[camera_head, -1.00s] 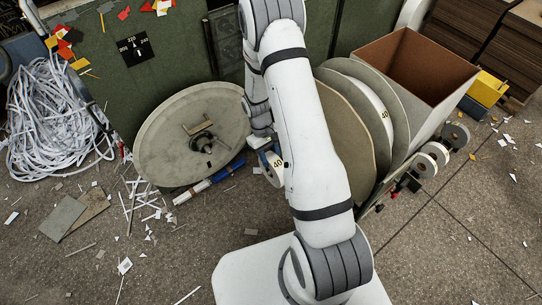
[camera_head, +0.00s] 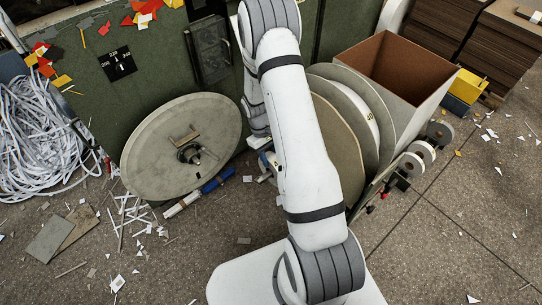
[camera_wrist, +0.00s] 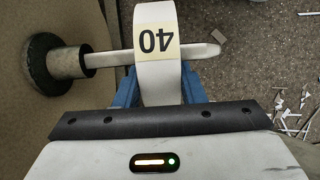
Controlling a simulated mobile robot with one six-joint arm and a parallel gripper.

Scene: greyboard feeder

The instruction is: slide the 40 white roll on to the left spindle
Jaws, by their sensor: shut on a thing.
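The 40 white roll (camera_wrist: 157,75) is between the blue fingers of my gripper (camera_wrist: 160,95) in the wrist view, its label upside down. My gripper is shut on it. A pale spindle (camera_wrist: 112,57) with a dark round base runs across at the roll's level and shows on both sides of it, its tapered tip (camera_wrist: 212,49) to the right. I cannot tell whether the roll is around the spindle or in front of it. In the head view my arm hides most of the gripper and held roll. A large grey disc (camera_head: 150,160) with a central hub stands left of them.
Right of my arm are a beige disc (camera_head: 343,165), another white roll marked 40 (camera_head: 357,105) between grey discs, and an open brown box (camera_head: 375,65). Small rolls (camera_head: 425,152) sit on the right. Paper scraps litter the floor. Tangled white strips (camera_head: 35,140) lie left.

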